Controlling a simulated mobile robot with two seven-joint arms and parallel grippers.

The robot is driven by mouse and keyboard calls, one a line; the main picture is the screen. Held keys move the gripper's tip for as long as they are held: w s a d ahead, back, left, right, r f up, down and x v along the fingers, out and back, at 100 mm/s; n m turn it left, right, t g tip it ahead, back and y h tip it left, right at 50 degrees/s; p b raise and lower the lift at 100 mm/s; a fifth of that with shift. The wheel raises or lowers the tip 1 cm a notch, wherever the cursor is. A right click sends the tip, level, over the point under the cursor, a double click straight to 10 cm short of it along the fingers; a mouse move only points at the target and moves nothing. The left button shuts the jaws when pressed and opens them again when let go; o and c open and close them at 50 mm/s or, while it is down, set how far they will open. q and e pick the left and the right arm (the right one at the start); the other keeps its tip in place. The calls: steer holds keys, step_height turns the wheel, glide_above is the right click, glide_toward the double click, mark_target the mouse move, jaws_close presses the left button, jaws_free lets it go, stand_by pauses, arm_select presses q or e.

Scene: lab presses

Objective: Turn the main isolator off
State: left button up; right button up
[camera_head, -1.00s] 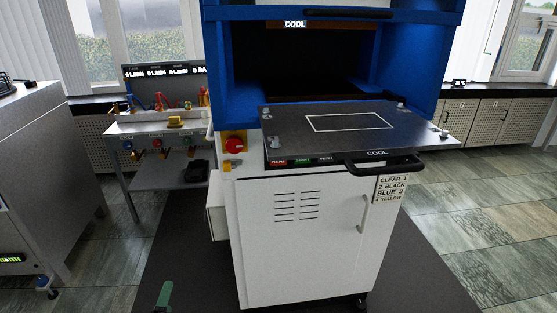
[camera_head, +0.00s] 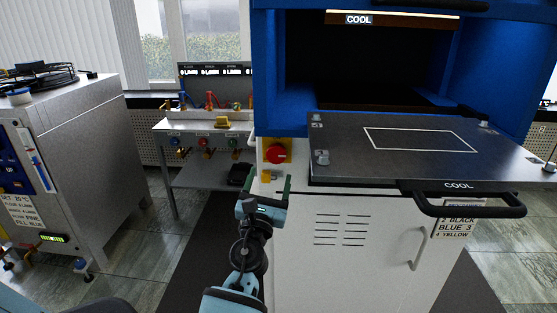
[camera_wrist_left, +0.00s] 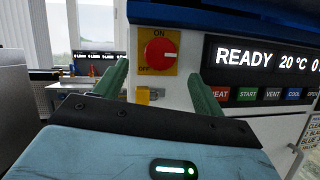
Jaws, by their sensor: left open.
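The main isolator is a red rotary knob (camera_head: 277,154) on a yellow plate, on the white press front left of the dark platen. In the left wrist view the red knob (camera_wrist_left: 159,52) sits under the word ON, with OFF at the plate's lower left. A pale mark lies roughly level on the knob. My left gripper (camera_head: 271,184) is open and empty, just below and in front of the knob in the head view. In the wrist view its green fingers stand apart on either side of the knob, not touching it. My right gripper is not in view.
A yellow hasp (camera_wrist_left: 143,95) sits under the isolator plate. The display (camera_wrist_left: 265,57) reads READY 20 °C above coloured buttons. The dark platen (camera_head: 400,150) and its black handle (camera_head: 470,208) jut out at the right. A bench (camera_head: 200,130) stands behind left, a grey cabinet (camera_head: 95,140) further left.

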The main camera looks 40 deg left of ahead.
mark_target(275, 157)
arm_select(q)
steer(key=shift+x, duration=3.55)
